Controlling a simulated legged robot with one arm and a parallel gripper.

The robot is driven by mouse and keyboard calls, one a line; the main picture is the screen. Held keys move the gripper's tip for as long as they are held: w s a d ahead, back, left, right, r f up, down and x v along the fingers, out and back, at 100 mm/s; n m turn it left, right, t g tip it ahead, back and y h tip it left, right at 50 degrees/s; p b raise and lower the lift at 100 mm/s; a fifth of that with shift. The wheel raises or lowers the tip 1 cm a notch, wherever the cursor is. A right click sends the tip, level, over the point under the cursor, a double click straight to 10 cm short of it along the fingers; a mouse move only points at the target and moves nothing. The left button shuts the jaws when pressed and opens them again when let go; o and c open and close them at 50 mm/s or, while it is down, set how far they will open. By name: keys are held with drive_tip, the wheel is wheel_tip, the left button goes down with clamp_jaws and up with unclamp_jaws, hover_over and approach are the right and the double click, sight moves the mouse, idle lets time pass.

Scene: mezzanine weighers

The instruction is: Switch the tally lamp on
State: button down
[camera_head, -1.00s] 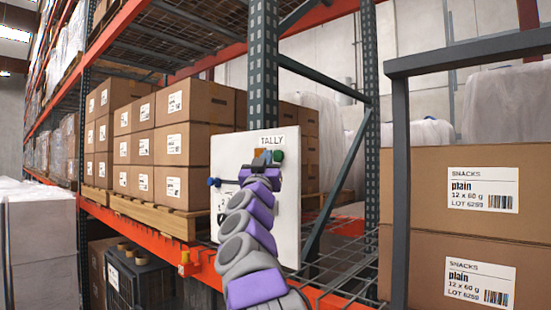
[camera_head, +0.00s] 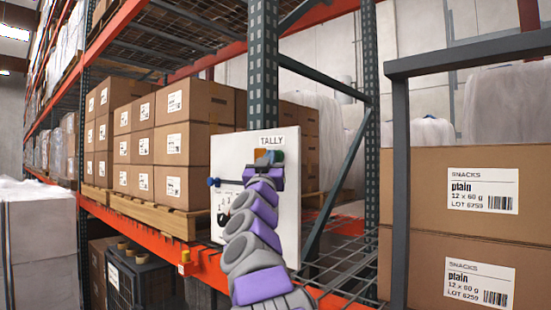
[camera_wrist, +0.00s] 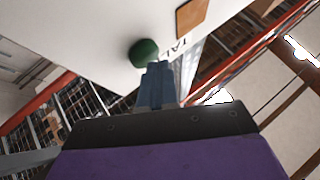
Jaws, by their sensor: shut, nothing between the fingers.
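The white TALLY panel (camera_head: 285,200) stands against the rack upright. An orange square (camera_head: 259,155) and a green round button (camera_head: 279,156) sit under its TALLY label (camera_head: 272,141). In the wrist view the green button (camera_wrist: 144,53) stands out from the panel face, with the orange square (camera_wrist: 192,16) beyond it. My gripper (camera_head: 264,158) is at the panel's upper part, partly covering the two. In the wrist view my gripper (camera_wrist: 158,68) is shut and empty, its tip close beside the green button; I cannot tell whether they touch.
A blue knob (camera_head: 214,182) sticks out at the panel's left edge. Stacked cartons (camera_head: 180,145) on a pallet stand behind on the left. Labelled snack cartons (camera_head: 415,220) and a grey frame post (camera_head: 400,190) stand close on the right.

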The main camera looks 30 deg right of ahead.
drive_tip(key=shift+w+d, duration=0.1)
drive_tip(key=shift+d, duration=0.25)
idle(0.5)
drive_tip(key=shift+a, duration=0.1)
drive_tip(key=shift+s+a, duration=0.35)
drive_tip(key=shift+a, duration=0.35)
drive_tip(key=shift+w+p, duration=0.1)
drive_tip(key=shift+p, duration=0.2)
drive_tip(key=a, duration=0.1)
drive_tip(key=s+a+p, duration=0.1)
drive_tip(key=a, duration=0.1)
drive_tip(key=s+a, duration=0.1)
drive_tip(key=a, duration=0.1)
drive_tip(key=shift+w+d, duration=0.1)
drive_tip(key=shift+d, duration=0.05)
idle(0.4)
